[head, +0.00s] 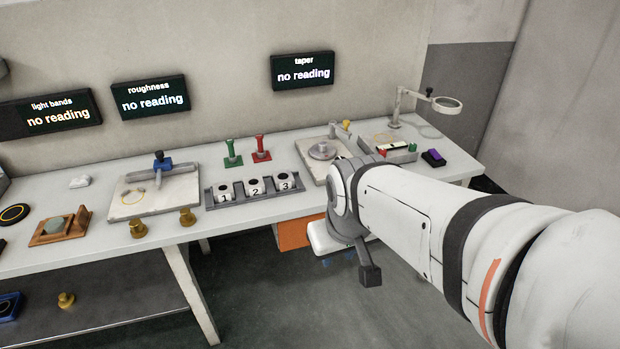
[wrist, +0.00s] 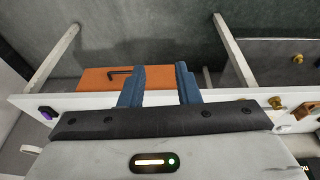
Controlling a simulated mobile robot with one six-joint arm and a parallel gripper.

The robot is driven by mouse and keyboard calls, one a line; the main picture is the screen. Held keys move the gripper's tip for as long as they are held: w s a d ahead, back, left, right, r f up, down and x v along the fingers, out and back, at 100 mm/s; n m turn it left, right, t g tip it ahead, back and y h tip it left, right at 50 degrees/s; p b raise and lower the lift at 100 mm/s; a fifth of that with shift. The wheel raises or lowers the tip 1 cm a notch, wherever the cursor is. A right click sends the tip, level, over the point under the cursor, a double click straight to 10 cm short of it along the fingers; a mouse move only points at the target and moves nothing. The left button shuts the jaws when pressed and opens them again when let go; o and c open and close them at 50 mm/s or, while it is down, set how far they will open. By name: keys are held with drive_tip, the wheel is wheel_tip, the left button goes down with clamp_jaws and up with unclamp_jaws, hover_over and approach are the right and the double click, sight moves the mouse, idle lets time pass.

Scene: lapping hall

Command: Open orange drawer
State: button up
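The orange drawer (head: 297,233) hangs under the bench top, partly hidden by my arm in the head view. In the wrist view the orange drawer (wrist: 95,82) lies beyond my fingers, with a dark bar handle (wrist: 120,71) on it. My gripper (wrist: 160,70) is open, its two blue fingers apart with nothing held between them. The handle appears just left of the left finger, not between the fingers; whether they touch cannot be told. In the head view my gripper is mostly hidden behind my wrist, below the bench edge.
The white bench (head: 235,230) carries a rack of numbered blocks (head: 254,190), stone plates, brass knobs and a lamp-like magnifier (head: 446,104). Bench legs (head: 190,290) and a lower shelf (head: 110,315) stand at the left. The floor before the drawer is clear.

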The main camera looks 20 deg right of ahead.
drive_tip(key=w+d+f+n+t+b, duration=0.4)
drive_tip(key=w+d+f+n+b, duration=0.2)
drive_tip(key=w+f+b, duration=0.4)
drive_tip(key=w+d+f+n+t+b, duration=0.4)
drive_tip(key=w+d+f+n+b, duration=0.25)
drive_tip(key=f, duration=0.55)
drive_tip(key=w+d+f+n+t+b, duration=0.45)
drive_tip(key=w+f+b, duration=0.25)
drive_tip(key=w+f, duration=0.35)
drive_tip(key=shift+n+y, duration=0.4)
drive_tip(key=x, duration=0.7)
drive_tip(key=shift+s+d+f+b, duration=0.1)
drive_tip(key=shift+d+f+b, duration=0.25)
drive_tip(key=shift+f+b, duration=0.05)
clamp_jaws()
